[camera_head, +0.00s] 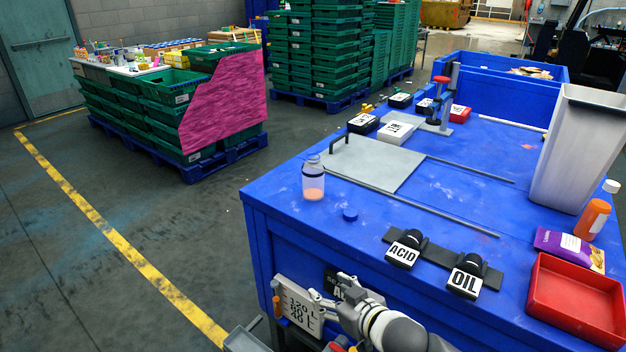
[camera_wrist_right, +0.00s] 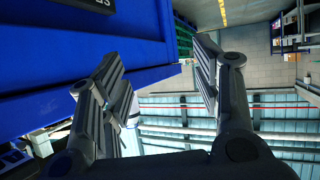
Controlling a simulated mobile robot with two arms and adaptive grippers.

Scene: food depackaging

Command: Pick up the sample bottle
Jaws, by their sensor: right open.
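The sample bottle (camera_head: 313,180) stands upright on the blue table (camera_head: 270,190) near its left corner. It is clear, with an orange content at the bottom and an open-looking neck. My right gripper (camera_head: 328,296) is low in front of the table's front side, below the tabletop and below the bottle. In the right wrist view the right gripper (camera_wrist_right: 165,90) has its fingers apart with nothing between them, beside the blue table side (camera_wrist_right: 80,60). The bottle is not in that view. My left gripper is not in view.
A grey plate with a handle (camera_head: 370,162) lies behind the bottle. ACID (camera_head: 404,250) and OIL (camera_head: 466,278) holders sit at the front edge. A red tray (camera_head: 578,300), orange bottle (camera_head: 592,220) and tall grey bin (camera_head: 578,150) stand at the right. Table around the bottle is clear.

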